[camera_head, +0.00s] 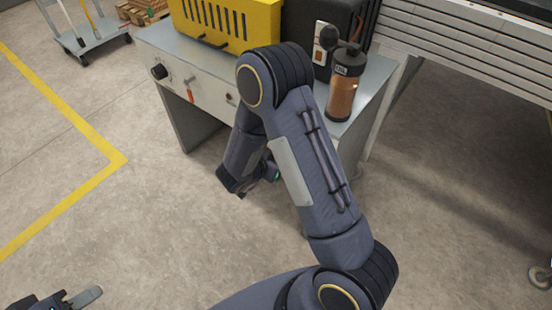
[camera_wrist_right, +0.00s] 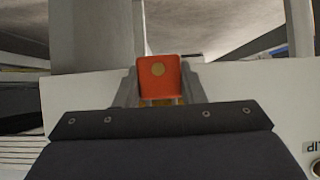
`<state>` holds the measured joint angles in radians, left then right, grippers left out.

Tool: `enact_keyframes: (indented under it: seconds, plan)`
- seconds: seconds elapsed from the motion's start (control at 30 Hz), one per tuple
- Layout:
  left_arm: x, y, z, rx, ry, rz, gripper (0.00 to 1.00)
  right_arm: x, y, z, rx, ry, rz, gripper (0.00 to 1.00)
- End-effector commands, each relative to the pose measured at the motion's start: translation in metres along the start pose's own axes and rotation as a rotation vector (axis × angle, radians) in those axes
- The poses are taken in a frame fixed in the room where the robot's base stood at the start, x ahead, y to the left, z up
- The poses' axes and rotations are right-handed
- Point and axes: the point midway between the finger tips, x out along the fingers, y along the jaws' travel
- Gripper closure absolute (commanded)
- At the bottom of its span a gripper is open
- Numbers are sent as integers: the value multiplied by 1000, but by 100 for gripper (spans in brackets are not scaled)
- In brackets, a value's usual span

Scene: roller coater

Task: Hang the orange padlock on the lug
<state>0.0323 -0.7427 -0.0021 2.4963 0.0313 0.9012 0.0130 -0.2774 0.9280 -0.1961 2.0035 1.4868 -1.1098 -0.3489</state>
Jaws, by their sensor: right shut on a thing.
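The orange padlock (camera_wrist_right: 160,76) shows in the right wrist view between the two grey fingers of my right gripper (camera_wrist_right: 159,88), which is shut on it. In the head view my right arm covers the padlock, and only part of the right gripper (camera_head: 268,172) shows, below the cabinet's front panel. My left gripper (camera_head: 72,299) is cut off at the bottom left corner, far from the cabinet; its opening is unclear. I cannot identify the lug with certainty.
The grey cabinet (camera_head: 160,48) has a front panel with a black knob (camera_head: 158,71) and a small red part (camera_head: 190,96). A yellow housing (camera_head: 262,28) and a brown bottle (camera_head: 342,98) stand on top. A cart (camera_head: 95,35) stands at the upper left. The left floor is clear.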

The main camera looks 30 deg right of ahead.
Motion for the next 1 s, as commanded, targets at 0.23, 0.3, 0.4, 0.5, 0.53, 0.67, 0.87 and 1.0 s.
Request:
enact_keyframes:
  seconds: [0.23,0.3,0.4,0.5,0.53,0.67,0.87,1.0]
  plan:
    - [1,0,0,0,0,0,64,5,2,-3,3,9,9,89]
    - [1,0,0,0,0,0,64,5,2,-3,3,9,9,89]
    - [1,0,0,0,0,0,64,5,2,-3,4,9,9,89]
    - [1,0,0,0,0,0,64,5,2,-3,4,9,10,51]
    - [1,0,0,0,0,0,64,5,2,-3,4,10,10,47]
    - [1,0,0,0,0,0,64,6,4,-3,4,9,14,38]
    - [1,0,0,0,0,0,64,5,5,-2,2,9,18,38]
    - [0,0,0,0,0,0,64,5,6,-2,1,9,19,38]
